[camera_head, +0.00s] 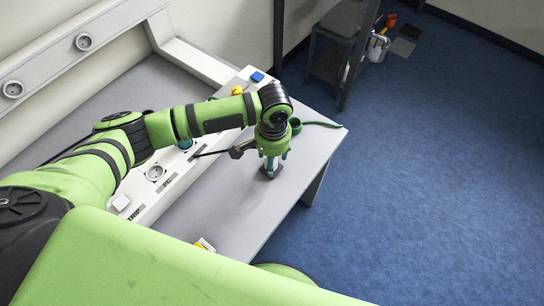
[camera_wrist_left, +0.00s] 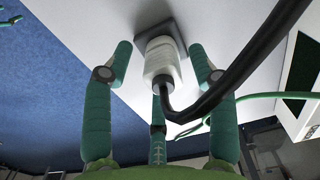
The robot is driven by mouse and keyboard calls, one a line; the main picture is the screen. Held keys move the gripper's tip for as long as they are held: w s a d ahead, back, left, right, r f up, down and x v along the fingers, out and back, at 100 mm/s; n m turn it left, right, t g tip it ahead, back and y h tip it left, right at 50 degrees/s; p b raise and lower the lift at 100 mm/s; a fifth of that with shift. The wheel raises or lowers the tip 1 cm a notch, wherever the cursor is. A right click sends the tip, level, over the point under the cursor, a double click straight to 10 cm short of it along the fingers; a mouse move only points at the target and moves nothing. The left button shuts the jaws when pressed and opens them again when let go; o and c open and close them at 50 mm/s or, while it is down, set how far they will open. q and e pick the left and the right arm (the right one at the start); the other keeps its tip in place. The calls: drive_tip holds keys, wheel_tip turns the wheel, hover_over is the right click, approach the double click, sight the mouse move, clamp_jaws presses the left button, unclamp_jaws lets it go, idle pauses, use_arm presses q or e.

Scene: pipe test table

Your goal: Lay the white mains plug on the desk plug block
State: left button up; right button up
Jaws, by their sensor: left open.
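The white mains plug (camera_wrist_left: 162,62) shows in the left wrist view, upright on a dark square block (camera_wrist_left: 163,35), which looks like the desk plug block. The block also shows in the head view (camera_head: 271,172). A black cable (camera_wrist_left: 245,65) leaves the plug and bends away to the upper right. My left gripper (camera_head: 270,162) points down over the block. Its green fingers are spread around the plug, with gaps visible at both sides. In the head view the gripper hides most of the plug. My right gripper is not in view.
A white socket strip (camera_head: 140,217) with a round socket (camera_head: 155,172) runs along the table, left of the gripper. A green ring-shaped object (camera_head: 295,126) and a green cable (camera_head: 322,124) lie near the table's far edge. The grey tabletop (camera_head: 228,205) is mostly clear in front.

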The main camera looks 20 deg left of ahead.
use_arm(q)
wheel_tip(320, 180, up, 12)
drive_tip(key=shift+d, duration=0.15)
drive_tip(key=shift+w, duration=0.1)
idle(0.4)
